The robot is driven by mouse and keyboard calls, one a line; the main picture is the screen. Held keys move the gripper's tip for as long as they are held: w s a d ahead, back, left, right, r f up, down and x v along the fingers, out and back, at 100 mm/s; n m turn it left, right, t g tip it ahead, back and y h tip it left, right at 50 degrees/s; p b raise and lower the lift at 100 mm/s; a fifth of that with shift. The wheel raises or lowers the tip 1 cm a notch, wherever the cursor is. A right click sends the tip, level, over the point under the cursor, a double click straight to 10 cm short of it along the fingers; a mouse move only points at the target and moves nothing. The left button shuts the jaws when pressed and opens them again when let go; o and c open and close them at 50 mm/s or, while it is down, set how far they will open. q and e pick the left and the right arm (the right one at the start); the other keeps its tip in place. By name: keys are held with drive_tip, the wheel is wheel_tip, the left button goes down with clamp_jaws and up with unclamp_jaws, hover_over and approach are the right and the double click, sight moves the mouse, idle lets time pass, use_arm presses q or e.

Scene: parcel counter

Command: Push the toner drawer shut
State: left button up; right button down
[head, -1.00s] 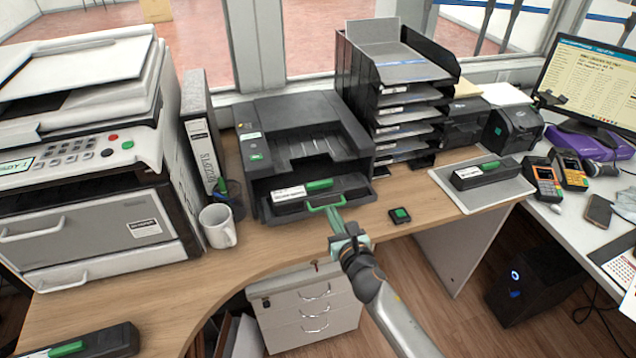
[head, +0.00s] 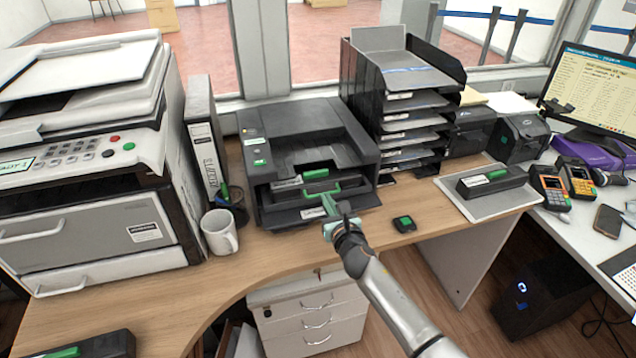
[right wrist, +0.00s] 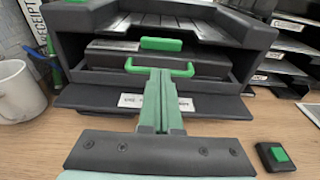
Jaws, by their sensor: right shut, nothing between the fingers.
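The black printer (head: 262,185) stands at the back of the wooden counter. Its toner drawer, with a green handle (head: 322,192), sits mostly inside the printer's front opening; the handle also shows in the right wrist view (right wrist: 187,69). A black toner cartridge with a green tab (right wrist: 160,44) lies in the drawer. The printer's front flap (right wrist: 90,97) is folded down below it. My right gripper (head: 329,202) is shut and empty, its fingertips (right wrist: 160,75) at the middle of the handle, seemingly against it. My left gripper is not in view.
A white mug (head: 218,232) and a pen cup (head: 232,205) stand left of the printer. A small black box with a green button (head: 404,223) lies to the right. A paper tray stack (head: 400,100) stands close on the printer's right.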

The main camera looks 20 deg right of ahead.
sight(320, 186)
drive_tip(key=shift+w+f+b, duration=0.1)
drive_tip(key=shift+w+b, duration=0.45)
drive_tip(key=shift+w, duration=0.7)
drive_tip(key=shift+w+b, duration=1.1)
drive_tip(key=shift+w, duration=0.65)
drive_tip(key=shift+s+p, duration=0.25)
drive_tip(key=shift+p, duration=0.2)
drive_tip(key=s+p, duration=0.4)
drive_tip(key=s, duration=0.7)
drive_tip(key=shift+s+p, duration=0.3)
drive_tip(key=shift+d, duration=0.1)
